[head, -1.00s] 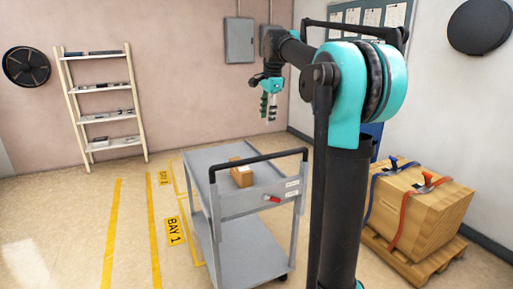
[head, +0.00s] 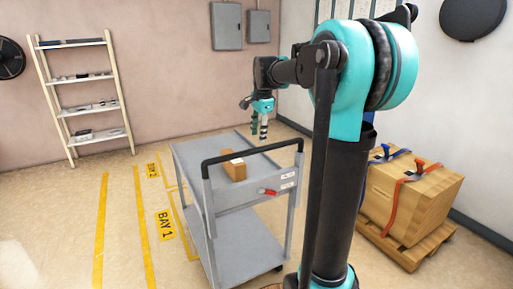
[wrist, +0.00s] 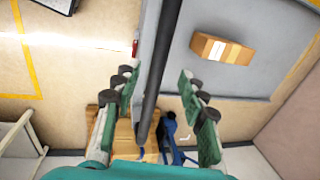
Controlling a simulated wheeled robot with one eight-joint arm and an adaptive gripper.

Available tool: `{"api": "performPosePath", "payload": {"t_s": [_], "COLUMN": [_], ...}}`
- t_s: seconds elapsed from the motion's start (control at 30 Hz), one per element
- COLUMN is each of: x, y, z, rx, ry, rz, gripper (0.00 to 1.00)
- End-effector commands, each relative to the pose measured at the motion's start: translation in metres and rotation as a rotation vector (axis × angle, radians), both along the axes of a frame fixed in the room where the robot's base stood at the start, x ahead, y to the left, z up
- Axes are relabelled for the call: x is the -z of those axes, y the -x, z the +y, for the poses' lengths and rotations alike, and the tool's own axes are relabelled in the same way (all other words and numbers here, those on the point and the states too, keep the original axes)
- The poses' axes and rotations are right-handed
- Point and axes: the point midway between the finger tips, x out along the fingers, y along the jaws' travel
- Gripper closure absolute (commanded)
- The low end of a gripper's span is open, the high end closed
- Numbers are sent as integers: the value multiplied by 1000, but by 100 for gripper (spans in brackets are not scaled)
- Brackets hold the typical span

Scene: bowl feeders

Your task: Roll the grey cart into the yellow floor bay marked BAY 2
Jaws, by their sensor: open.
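The grey cart (head: 240,258) stands upright on the floor, with two shelves and a black push handle (head: 230,155) at its near side. A brown box (head: 233,171) lies on its top shelf. My gripper (head: 259,138) is open, pointing down just above the handle bar in the head view. In the wrist view the black bar (wrist: 164,65) runs between the two open fingers (wrist: 158,82); I cannot tell if it is at fingertip depth. A yellow floor plate (head: 165,226) reads BAY 1. A farther plate (head: 153,170) is small and seems to read BAY 2.
Yellow floor lines (head: 143,230) run left of the cart, with open floor there. A ladder shelf (head: 90,107) leans at the back left wall. A strapped wooden crate (head: 410,205) sits on a pallet (head: 400,250) at right. Grey boxes (head: 227,27) hang on the back wall.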

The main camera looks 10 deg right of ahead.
Motion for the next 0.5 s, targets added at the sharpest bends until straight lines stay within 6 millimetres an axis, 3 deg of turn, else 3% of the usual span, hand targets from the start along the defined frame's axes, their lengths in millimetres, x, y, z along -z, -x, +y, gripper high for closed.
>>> {"api": "performPosePath", "payload": {"t_s": [0.23,0.5], "x": [43,64], "y": [-8,-12], "z": [3,4], "rx": [0,0], "ry": [0,0], "rz": [0,0], "gripper": [58,58]}}
